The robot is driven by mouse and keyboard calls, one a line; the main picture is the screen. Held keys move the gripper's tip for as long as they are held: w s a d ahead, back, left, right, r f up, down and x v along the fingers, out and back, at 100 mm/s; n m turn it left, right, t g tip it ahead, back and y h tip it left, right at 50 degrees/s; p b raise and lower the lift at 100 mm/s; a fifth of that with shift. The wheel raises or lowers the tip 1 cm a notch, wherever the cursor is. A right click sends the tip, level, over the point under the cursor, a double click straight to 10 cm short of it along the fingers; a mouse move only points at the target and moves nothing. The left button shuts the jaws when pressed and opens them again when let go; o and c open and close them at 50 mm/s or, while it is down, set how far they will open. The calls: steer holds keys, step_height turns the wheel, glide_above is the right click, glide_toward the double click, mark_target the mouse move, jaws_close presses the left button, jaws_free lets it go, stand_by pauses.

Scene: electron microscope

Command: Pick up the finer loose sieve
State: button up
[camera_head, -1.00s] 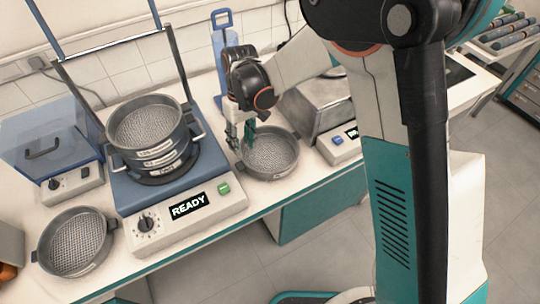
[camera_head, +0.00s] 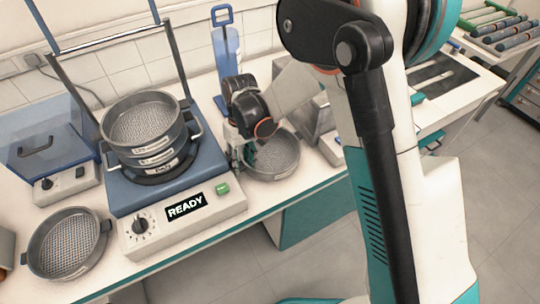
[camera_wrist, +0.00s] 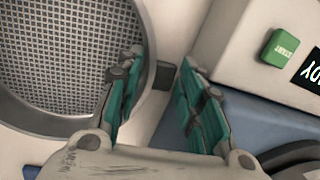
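One loose round metal sieve (camera_head: 277,157) lies on the bench right of the shaker; its mesh and rim fill the left of the wrist view (camera_wrist: 60,60). My gripper (camera_head: 241,153) is at its left rim, low over the bench. In the wrist view, my gripper (camera_wrist: 158,72) is open, with a small dark tab (camera_wrist: 162,75) on the sieve's rim between the teal fingers. I see no firm contact. Another loose sieve (camera_head: 65,245) lies at the bench's left front. I cannot tell for sure which mesh is finer.
The blue shaker (camera_head: 122,190) carries a stack of sieves (camera_head: 150,140) and a panel reading READY (camera_head: 186,205); its green button (camera_wrist: 280,48) is close to my gripper. A metal box stands behind the right sieve. A blue-lidded box (camera_head: 45,150) stands at left.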

jaws_close()
steer(key=shift+r, duration=0.1)
